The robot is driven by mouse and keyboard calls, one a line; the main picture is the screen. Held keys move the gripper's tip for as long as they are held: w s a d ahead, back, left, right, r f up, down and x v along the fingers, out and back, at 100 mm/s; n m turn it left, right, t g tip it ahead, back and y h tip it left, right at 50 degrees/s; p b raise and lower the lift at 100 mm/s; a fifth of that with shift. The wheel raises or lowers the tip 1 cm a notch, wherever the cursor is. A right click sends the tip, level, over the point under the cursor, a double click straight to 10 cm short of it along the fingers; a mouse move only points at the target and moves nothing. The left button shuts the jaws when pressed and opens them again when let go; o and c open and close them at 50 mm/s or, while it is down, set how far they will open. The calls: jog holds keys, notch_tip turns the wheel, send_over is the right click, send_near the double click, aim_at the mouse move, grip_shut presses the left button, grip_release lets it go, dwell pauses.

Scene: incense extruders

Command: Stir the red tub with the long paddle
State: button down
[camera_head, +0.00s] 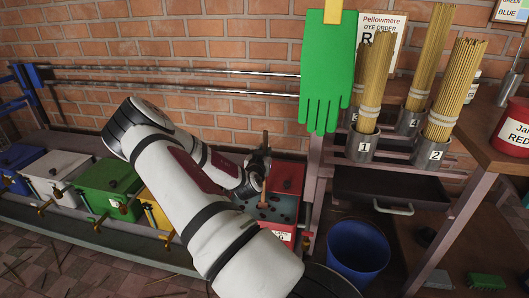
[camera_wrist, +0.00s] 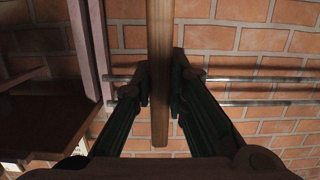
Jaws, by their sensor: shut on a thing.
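The red tub (camera_head: 287,178) stands at the right end of the tub row, beside the shelf frame. Its red lid or back panel is raised. Inside, a grey-teal surface with dark spots shows, partly hidden by my arm. My gripper (camera_head: 262,163) is above the tub, shut on the long wooden paddle. The paddle (camera_head: 264,184) is roughly upright, its lower part over the tub's opening. I cannot tell whether its tip touches the contents. In the wrist view, the paddle's shaft (camera_wrist: 160,60) passes between the two fingers (camera_wrist: 161,85).
Green (camera_head: 110,181), white (camera_head: 55,172) and blue (camera_head: 15,163) tubs with taps, and a partly hidden yellow one, stand to the left. A green glove (camera_head: 325,75) hangs above right. A blue bin (camera_head: 357,250) stands right of the red tub. Metal rails (camera_head: 200,73) run along the brick wall.

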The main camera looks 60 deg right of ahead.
jog(key=shift+s+d, duration=1.3)
jog(key=shift+s, duration=1.85)
jog(key=w+a, duration=0.5)
jog(key=w, duration=0.8)
jog(key=shift+a, duration=0.15)
jog(key=shift+s, duration=0.1)
jog(key=s+d, duration=0.5)
jog(key=s, duration=0.8)
jog(key=shift+d, duration=0.15)
jog(key=shift+w, duration=0.1)
jog(key=w+a, duration=0.5)
jog(key=w, duration=0.8)
jog(key=shift+a, duration=0.15)
jog(key=shift+s, duration=0.15)
